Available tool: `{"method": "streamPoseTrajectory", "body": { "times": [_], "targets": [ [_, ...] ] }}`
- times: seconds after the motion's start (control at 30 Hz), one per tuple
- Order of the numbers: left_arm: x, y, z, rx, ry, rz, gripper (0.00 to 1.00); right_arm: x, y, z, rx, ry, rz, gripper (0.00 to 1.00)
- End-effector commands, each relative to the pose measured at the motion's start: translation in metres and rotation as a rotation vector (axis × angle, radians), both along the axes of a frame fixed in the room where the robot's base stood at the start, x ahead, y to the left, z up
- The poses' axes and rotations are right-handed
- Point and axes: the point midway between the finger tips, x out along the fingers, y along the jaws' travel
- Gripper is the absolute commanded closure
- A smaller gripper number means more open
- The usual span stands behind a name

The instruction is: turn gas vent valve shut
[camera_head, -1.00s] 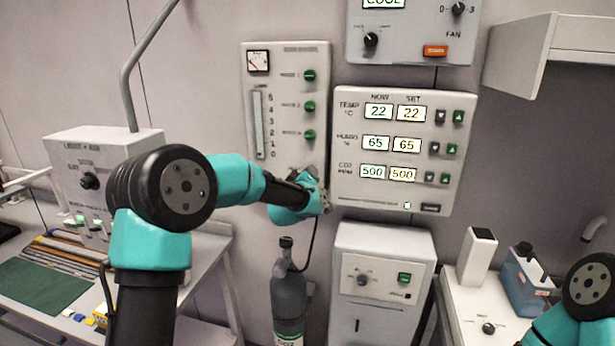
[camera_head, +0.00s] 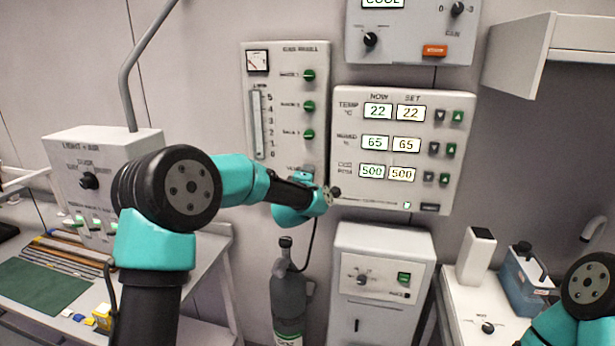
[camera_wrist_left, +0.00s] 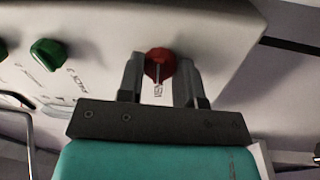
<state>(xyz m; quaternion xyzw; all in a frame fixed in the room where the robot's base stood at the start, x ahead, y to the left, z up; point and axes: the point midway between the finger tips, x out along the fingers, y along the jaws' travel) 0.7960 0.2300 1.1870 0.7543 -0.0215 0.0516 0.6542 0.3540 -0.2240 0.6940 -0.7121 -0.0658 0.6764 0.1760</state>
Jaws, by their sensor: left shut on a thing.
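The gas vent valve is a red knob (camera_wrist_left: 159,63) on the lower part of the pale gas panel (camera_head: 285,62); in the left wrist view it sits between my two fingers. My left gripper (camera_wrist_left: 163,80) is shut on the knob, one finger on each side. In the head view my left wrist is in front of the panel's lower end and hides the knob. My right gripper is out of view; only part of my right arm shows at the lower right.
Several green knobs (camera_head: 309,106) line the panel above the wrist. A display panel (camera_head: 345,195) is close on the right. A grey gas cylinder (camera_head: 288,295) and a white cabinet (camera_head: 383,240) stand below. A lamp-topped box (camera_head: 110,150) stands on the left bench.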

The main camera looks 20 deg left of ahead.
Motion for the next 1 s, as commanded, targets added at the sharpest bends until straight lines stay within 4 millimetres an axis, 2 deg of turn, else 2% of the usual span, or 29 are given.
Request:
{"method": "streamPoseTrajectory", "body": {
  "times": [0.27, 0.3, 0.57, 0.83, 1.0],
  "targets": [
    [0.0000, 0.0000, 0.0002, -0.002, 0.000, 0.001, 0.91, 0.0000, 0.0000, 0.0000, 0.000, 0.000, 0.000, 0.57],
    [0.0001, 0.0000, 0.0002, -0.001, 0.000, 0.001, 0.66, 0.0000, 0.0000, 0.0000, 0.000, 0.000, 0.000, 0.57],
    [0.0000, 0.0000, 0.0002, 0.000, 0.000, 0.000, 0.42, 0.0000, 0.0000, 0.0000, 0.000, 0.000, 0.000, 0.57],
    [-0.0008, -0.0001, 0.0001, 0.000, 0.000, 0.000, 0.42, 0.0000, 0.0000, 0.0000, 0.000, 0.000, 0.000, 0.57],
    [-0.0092, -0.0005, -0.0006, 0.000, 0.000, 0.000, 0.42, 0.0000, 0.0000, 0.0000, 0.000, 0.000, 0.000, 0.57]
  ]
}}
